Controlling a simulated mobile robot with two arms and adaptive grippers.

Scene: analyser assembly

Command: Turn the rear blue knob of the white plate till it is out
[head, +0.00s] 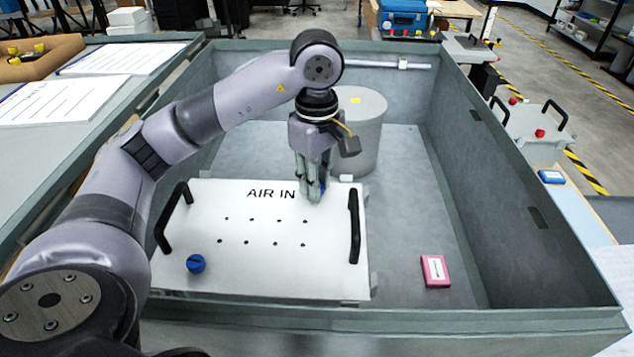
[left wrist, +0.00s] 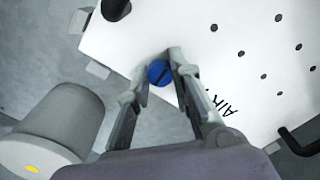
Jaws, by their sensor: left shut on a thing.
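The white plate (head: 215,205) marked AIR IN lies in the grey bin, with a black handle at each side. My left gripper (head: 313,196) reaches down at its rear edge, right of the lettering. The rear blue knob (left wrist: 159,72) shows between the fingertips in the left wrist view, its dark slot slanting; in the head view the fingers mostly hide it. The fingers are shut on this knob. Whether its base is clear of the plate cannot be told. A front blue knob (head: 196,263) sits at the plate's front left. My right gripper is not in view.
A grey cylinder (head: 360,135) with a yellow mark stands close behind my left gripper; it also shows in the left wrist view (left wrist: 65,115). A pink box (head: 435,271) lies on the bin floor to the right. The bin walls (head: 520,220) surround all this. Floor between plate and right wall is mostly free.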

